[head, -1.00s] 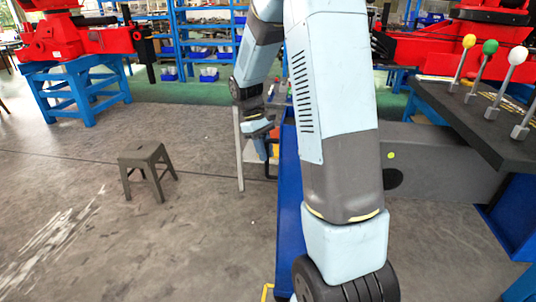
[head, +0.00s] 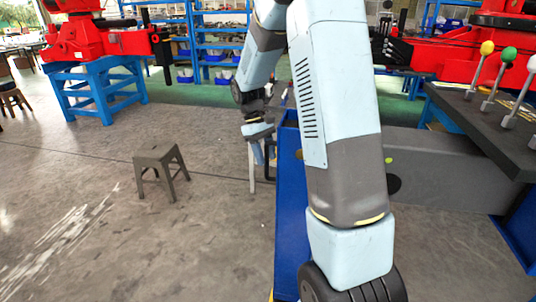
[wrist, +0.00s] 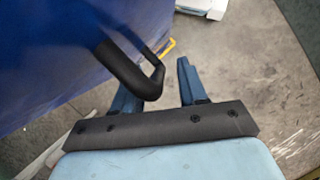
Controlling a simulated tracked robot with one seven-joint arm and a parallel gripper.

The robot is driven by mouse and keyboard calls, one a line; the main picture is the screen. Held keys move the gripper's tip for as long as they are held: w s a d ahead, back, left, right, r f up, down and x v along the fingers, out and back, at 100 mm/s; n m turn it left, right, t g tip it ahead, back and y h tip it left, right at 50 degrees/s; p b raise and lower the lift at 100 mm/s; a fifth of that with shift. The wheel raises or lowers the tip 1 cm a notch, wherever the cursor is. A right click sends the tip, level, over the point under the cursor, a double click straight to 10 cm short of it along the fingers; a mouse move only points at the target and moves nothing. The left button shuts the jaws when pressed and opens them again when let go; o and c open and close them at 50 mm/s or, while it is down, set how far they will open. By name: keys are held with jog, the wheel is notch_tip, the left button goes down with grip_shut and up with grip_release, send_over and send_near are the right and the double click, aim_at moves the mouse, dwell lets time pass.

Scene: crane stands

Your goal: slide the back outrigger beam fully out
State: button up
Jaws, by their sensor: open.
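A blue box-like body (head: 289,215) stands behind my arm in the head view. Its blue side (wrist: 60,50) fills the upper left of the wrist view. A black bent handle (wrist: 128,74) sticks out from that side. My gripper (wrist: 158,80) is open, with the handle's outer bend between its two blue fingers in the picture. I cannot tell whether they touch it. In the head view my gripper (head: 258,130) is small, beside the blue body's far left edge. A grey beam (head: 450,165) with a green dot lies right of my arm. I cannot tell which part is the back outrigger beam.
A grey stool (head: 160,165) stands on open floor at left. A dark panel (head: 475,120) with ball-topped levers is at right. Red machines on blue stands (head: 95,90) and blue shelves (head: 215,40) are farther back. A yellow strip (wrist: 168,48) lies beyond the handle.

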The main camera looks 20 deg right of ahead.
jog(key=v, duration=1.3)
jog(key=shift+a+r, duration=0.2)
jog(key=shift+r, duration=0.1)
jog(key=s+a+r+m+t, duration=0.2)
jog(key=s+r+t, duration=0.45)
jog(key=s, duration=0.75)
jog(key=s+a+m+t+y, duration=0.1)
jog(key=s+m+t, duration=0.1)
jog(key=s, duration=1.3)
jog(key=shift+s+r+t, duration=0.2)
jog(key=shift+s+t, duration=0.1)
jog(key=shift+t, duration=0.45)
jog(key=shift+a, duration=0.15)
